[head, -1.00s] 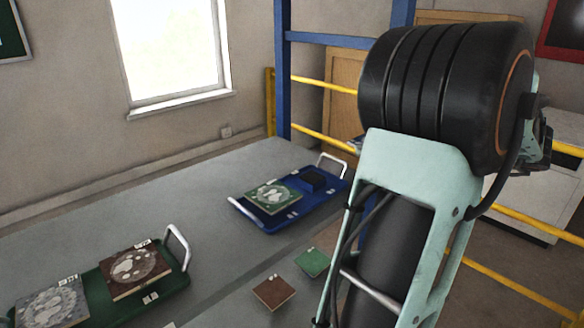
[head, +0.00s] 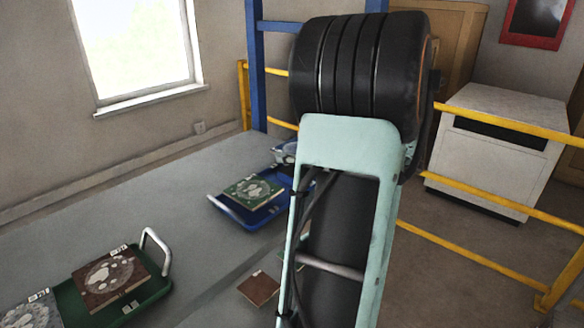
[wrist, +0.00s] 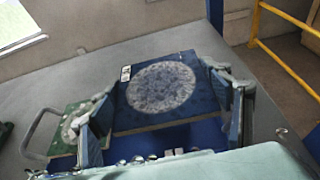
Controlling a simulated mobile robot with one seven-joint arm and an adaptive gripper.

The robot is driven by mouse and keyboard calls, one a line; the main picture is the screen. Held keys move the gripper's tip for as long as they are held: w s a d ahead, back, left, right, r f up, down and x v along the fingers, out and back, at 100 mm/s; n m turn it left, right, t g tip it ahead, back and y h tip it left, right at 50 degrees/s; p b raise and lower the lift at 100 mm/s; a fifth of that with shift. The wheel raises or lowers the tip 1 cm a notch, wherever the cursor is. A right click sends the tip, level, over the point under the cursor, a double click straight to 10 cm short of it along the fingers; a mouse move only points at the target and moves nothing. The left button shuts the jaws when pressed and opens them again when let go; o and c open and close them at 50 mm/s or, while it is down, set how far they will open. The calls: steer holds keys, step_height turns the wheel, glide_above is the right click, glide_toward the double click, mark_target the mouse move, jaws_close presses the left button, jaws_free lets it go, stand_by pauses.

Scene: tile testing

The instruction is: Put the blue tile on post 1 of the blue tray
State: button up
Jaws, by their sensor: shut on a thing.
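The blue tile (wrist: 161,92), with a pale round pattern and a small white label, is between the two fingers of my gripper (wrist: 165,108) in the wrist view. My gripper is shut on it. The blue tray (head: 262,220) lies on the grey table; its blue surface also shows below the tile in the wrist view (wrist: 205,136). A green tile with pale marks (head: 252,191) sits on the tray's left part. My arm hides the tray's right part in the head view. I cannot see post 1 or tell whether the tile touches anything beneath it.
A green tray (head: 152,288) with a brown tile (head: 110,278) and a grey tile (head: 36,311) stands at lower left. A loose brown tile (head: 259,289) lies near the table's front. Yellow rails (head: 480,187) and a white cabinet (head: 490,150) are at right.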

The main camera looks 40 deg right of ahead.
mark_target(292, 169)
steer(key=f, duration=0.1)
steer(key=w+f, duration=0.1)
steer(key=f, duration=0.2)
steer(key=shift+w+a+f, duration=0.15)
steer(key=shift+w+a, duration=0.2)
steer(key=shift+w, duration=0.05)
steer(key=shift+f+b, duration=0.3)
steer(key=shift+f, duration=0.15)
steer(key=shift+f, duration=0.2)
steer(key=o, duration=1.3)
steer(key=shift+r, duration=0.1)
steer(key=shift+r, duration=0.2)
steer(key=v, duration=1.2)
